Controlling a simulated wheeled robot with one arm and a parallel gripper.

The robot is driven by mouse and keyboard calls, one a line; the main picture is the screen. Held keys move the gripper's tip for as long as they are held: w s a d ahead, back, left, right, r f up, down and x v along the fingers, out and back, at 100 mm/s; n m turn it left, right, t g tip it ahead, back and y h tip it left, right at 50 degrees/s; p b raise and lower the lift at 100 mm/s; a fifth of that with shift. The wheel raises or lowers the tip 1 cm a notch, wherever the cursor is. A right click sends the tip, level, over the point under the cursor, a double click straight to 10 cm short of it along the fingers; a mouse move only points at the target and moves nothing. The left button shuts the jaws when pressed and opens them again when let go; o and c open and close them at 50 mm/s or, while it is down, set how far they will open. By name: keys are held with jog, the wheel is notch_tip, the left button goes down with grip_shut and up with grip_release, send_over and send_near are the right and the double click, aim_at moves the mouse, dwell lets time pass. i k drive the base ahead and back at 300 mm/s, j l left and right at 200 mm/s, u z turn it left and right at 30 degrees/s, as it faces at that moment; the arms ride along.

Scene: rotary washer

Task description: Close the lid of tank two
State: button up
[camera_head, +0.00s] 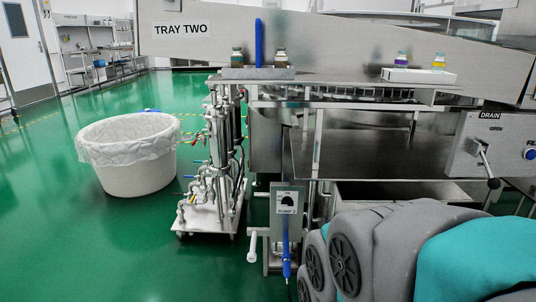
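No label for tank two and no lid that I can make out as its own show in this view. A long steel body (340,38) marked "TRAY TWO" runs across the top. Below it is a round steel vessel (265,140), partly hidden by pipes and frame; I cannot tell whether it is the tank. My grey and teal arm links fill the lower right. My gripper is out of the picture.
A white lined bin (127,173) stands on the green floor at left, beside a pipe cart (210,190). A "PUMP 2" box (287,212) with a blue handle stands at centre. A drain panel (497,145) with a lever is at right. Small bottles (281,60) sit on a ledge.

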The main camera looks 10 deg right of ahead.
aim_at(393, 192)
jog(key=z, duration=1.05)
